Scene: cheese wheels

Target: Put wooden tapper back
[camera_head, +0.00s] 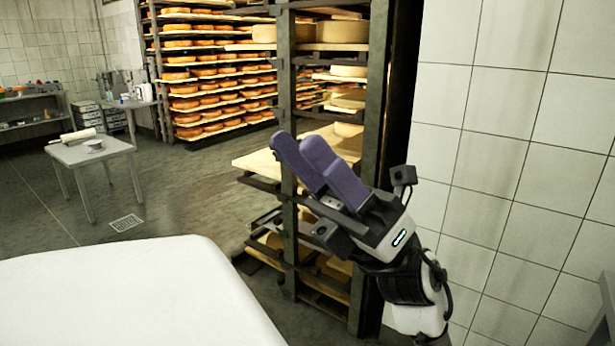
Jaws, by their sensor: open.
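I do not see a wooden tapper that I can make out in the head view. My gripper (301,146) has two purple fingers pointing up and to the left, with a narrow gap between them. It is open and nothing shows between the fingers. It is raised in front of the near shelf rack (289,210), with the tiled wall to its right. The gripper and wrist hide part of the rack and its boards.
A white rounded surface (120,295) fills the lower left. A tiled wall (520,180) stands close on the right. A small table (90,152) with a pale roll (78,135) and bowl (94,145) stands farther left. Cheese shelves (215,70) line the back. Floor between is clear.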

